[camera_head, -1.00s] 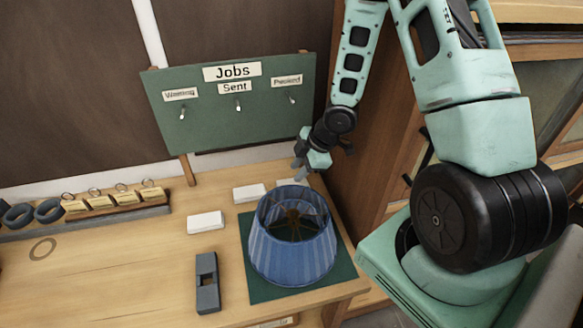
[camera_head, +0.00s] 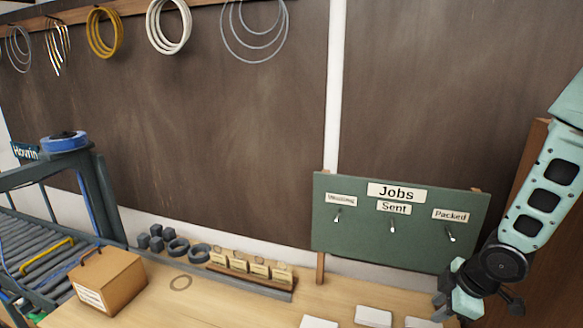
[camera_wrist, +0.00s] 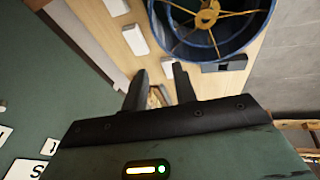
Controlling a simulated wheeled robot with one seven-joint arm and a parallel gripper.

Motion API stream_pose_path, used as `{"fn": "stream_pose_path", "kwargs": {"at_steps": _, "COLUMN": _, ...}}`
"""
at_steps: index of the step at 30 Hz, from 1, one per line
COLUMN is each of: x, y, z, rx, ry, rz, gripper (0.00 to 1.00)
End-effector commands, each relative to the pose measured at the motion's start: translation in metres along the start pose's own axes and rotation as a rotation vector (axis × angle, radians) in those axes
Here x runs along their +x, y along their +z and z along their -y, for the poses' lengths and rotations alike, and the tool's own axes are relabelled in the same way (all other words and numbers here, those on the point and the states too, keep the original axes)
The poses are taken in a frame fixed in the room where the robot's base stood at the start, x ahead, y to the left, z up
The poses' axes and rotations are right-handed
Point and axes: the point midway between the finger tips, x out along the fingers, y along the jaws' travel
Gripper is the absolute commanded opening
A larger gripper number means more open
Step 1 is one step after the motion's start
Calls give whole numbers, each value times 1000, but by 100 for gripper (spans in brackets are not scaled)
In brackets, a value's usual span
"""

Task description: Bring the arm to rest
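My gripper (camera_wrist: 160,85) shows in the wrist view with its two dark fingers apart and nothing between them. In the head view my gripper (camera_head: 446,296) is at the lower right, in front of the lower right part of the green Jobs board (camera_head: 350,240); its fingertips are too small there to read. The lampshade is outside the head view.
White blocks (camera_head: 373,316) lie on the wooden bench (camera_head: 230,305) below the board. A rack of tagged cards (camera_head: 250,266), dark rings (camera_head: 199,253) and a cardboard box (camera_head: 108,282) stand to the left. A roller conveyor (camera_head: 40,250) is at far left. Wire coils (camera_head: 168,25) hang above.

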Motion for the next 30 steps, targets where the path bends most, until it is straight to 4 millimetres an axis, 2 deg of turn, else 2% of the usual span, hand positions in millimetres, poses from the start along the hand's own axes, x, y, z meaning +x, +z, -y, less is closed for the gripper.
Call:
{"fn": "stream_pose_path", "kwargs": {"at_steps": 1, "x": 17, "y": -16, "z": 13, "rx": 16, "ry": 8, "rz": 27, "gripper": 28}}
{"fn": "stream_pose_path", "kwargs": {"at_steps": 5, "x": 20, "y": -54, "z": 54, "rx": 125, "ry": 5, "rz": 105, "gripper": 28}}
{"fn": "stream_pose_path", "kwargs": {"at_steps": 8, "x": 18, "y": -78, "z": 100, "rx": 210, "ry": -14, "rz": 151, "gripper": 28}}
{"fn": "stream_pose_path", "kwargs": {"at_steps": 9, "x": 16, "y": -85, "z": 121, "rx": 243, "ry": -27, "rz": 169, "gripper": 28}}
{"fn": "stream_pose_path", "kwargs": {"at_steps": 12, "x": 11, "y": -97, "z": 175, "rx": 319, "ry": -67, "rz": 206, "gripper": 28}}
{"fn": "stream_pose_path", "kwargs": {"at_steps": 15, "x": 4, "y": -100, "z": 224, "rx": 378, "ry": -114, "rz": 241, "gripper": 28}}
{"fn": "stream_pose_path", "kwargs": {"at_steps": 18, "x": -4, "y": -99, "z": 259, "rx": 417, "ry": -153, "rz": 270, "gripper": 28}}
{"fn": "stream_pose_path", "kwargs": {"at_steps": 22, "x": -11, "y": -97, "z": 282, "rx": 440, "ry": -181, "rz": 293, "gripper": 28}}
{"fn": "stream_pose_path", "kwargs": {"at_steps": 30, "x": -15, "y": -97, "z": 285, "rx": 448, "ry": -187, "rz": 298, "gripper": 28}}
